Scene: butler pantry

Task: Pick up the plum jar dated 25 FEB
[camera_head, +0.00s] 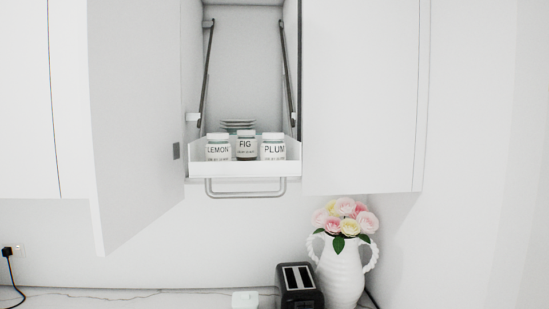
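A jar labelled PLUM (273,147) stands upright at the right of a white pull-down shelf (243,170) inside an open upper cabinet. It has a pale lid and white label; the small date line under the name is too small to read. A jar labelled FIG (246,146), with darker contents, stands in the middle. A jar labelled LEMON (218,148) stands at the left. Only one plum jar is visible. Neither of my grippers shows in this view.
A cabinet door (135,110) stands open on the left. Stacked plates (238,124) sit behind the jars. A metal handle bar (245,194) hangs under the shelf. Below on the counter are a black toaster (300,288) and a white vase (341,270) with flowers (346,216).

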